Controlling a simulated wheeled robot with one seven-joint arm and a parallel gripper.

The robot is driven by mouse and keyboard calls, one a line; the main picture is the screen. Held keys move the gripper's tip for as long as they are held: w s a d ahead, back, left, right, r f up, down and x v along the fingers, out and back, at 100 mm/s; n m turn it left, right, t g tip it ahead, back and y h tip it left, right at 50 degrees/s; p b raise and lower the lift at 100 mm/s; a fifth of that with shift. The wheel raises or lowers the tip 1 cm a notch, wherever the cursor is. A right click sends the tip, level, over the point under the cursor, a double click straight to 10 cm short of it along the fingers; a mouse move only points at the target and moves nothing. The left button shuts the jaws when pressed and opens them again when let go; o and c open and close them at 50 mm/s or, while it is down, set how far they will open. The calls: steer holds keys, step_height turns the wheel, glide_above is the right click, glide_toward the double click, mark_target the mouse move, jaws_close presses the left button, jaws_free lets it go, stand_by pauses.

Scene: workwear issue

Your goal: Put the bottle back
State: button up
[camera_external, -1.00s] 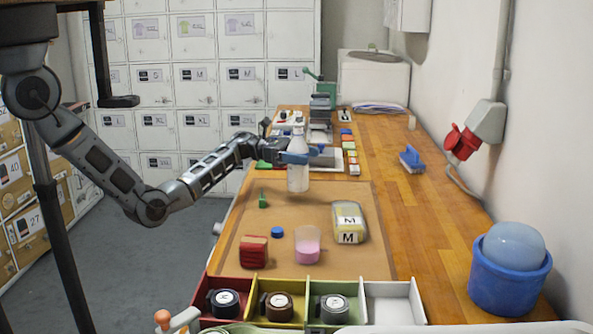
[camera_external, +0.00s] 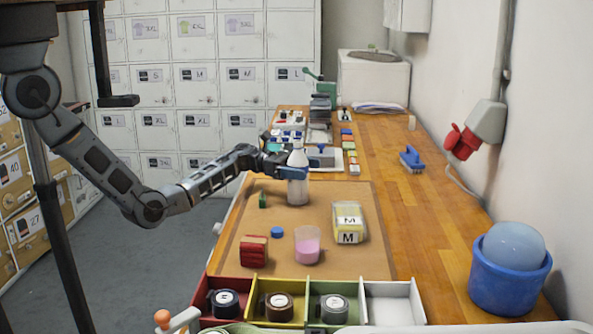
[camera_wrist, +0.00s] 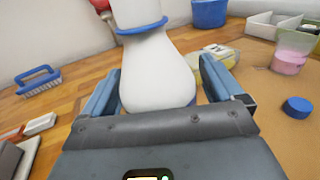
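The bottle (camera_external: 298,188) is whitish with a blue ring at its neck and stands upright in the external view. My gripper (camera_external: 292,171) is shut on its upper body, over the far part of the brown mat (camera_external: 325,195). I cannot tell whether its base touches the mat. In the wrist view the bottle (camera_wrist: 158,72) fills the space between the two blue fingers of my gripper (camera_wrist: 160,88); its base is hidden behind the gripper body.
On the mat are a cup of pink liquid (camera_external: 307,246), a blue cap (camera_external: 277,232), a red block (camera_external: 254,251), a green piece (camera_external: 262,201) and a yellow "M" pack (camera_external: 348,223). Coloured bins (camera_external: 375,292) line the front. A blue brush (camera_external: 411,160) and blue bucket (camera_external: 508,282) are at right.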

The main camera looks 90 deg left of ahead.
steer(key=shift+r, duration=0.1)
steer(key=b+v, duration=0.1)
steer(key=v, duration=1.1)
